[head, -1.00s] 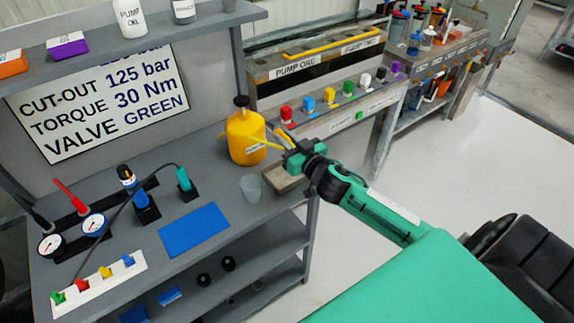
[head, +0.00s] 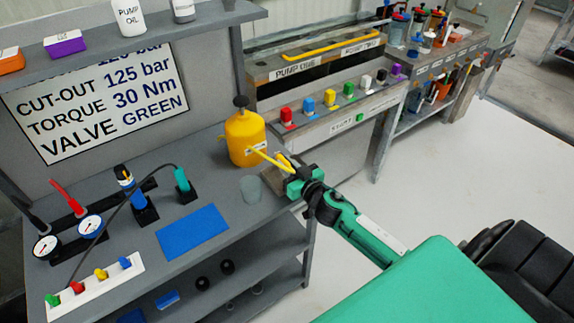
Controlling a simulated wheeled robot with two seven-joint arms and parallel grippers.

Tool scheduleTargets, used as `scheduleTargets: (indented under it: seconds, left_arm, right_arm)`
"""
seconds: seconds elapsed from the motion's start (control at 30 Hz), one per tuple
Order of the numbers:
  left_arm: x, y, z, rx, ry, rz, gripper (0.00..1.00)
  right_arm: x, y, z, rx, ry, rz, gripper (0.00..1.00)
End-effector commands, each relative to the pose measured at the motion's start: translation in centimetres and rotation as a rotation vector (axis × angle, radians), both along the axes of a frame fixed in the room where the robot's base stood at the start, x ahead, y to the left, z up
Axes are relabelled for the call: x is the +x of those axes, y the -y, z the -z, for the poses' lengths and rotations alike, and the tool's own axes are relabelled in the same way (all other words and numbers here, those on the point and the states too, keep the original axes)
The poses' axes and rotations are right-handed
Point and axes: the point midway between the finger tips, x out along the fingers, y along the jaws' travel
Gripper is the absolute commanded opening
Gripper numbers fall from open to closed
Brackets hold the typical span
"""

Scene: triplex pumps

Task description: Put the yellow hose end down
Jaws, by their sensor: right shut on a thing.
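The yellow hose (head: 268,158) runs from the side of a yellow canister (head: 243,139) with a black cap. The canister stands upright on the grey bench. My right gripper (head: 291,172) is shut on the hose end, at the right edge of the bench. The fingertips are small in the head view and partly hide the hose end. A grey tray or block (head: 273,181) lies just beside and below the gripper; I cannot tell whether they touch. My left gripper is not in view.
A clear cup (head: 251,189) stands left of the gripper, near a blue mat (head: 192,232). A row of coloured valves (head: 330,97) on the pump bench lies behind. Gauges (head: 90,226) and tools stand at the left. White floor (head: 420,185) is free at the right.

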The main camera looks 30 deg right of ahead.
Motion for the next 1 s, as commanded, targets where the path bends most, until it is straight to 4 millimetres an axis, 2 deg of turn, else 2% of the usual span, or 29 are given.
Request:
scheduleTargets:
  seconds: [0.2,0.23,0.33,0.6,0.77,0.83,1.0]
  left_arm:
    - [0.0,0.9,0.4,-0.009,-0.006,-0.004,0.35]
    - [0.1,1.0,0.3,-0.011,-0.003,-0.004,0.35]
    - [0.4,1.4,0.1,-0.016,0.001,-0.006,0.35]
    - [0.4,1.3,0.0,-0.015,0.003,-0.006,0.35]
    - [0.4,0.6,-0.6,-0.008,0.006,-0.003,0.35]
    - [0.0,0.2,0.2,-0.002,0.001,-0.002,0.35]
    - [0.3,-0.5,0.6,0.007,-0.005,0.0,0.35]
  right_arm:
    - [0.0,0.0,0.8,0.002,0.0,0.001,0.0]
    - [0.0,0.0,0.8,0.001,0.0,0.001,0.22]
    - [0.0,0.0,0.7,0.001,-0.001,0.001,0.4]
    - [0.0,0.0,0.6,0.001,0.0,0.0,0.4]
    - [0.0,0.0,-0.4,-0.002,0.0,-0.001,0.4]
    - [-0.8,0.0,0.2,0.002,-0.003,0.0,0.4]
    - [-3.5,0.3,0.1,0.002,-0.003,0.001,0.4]
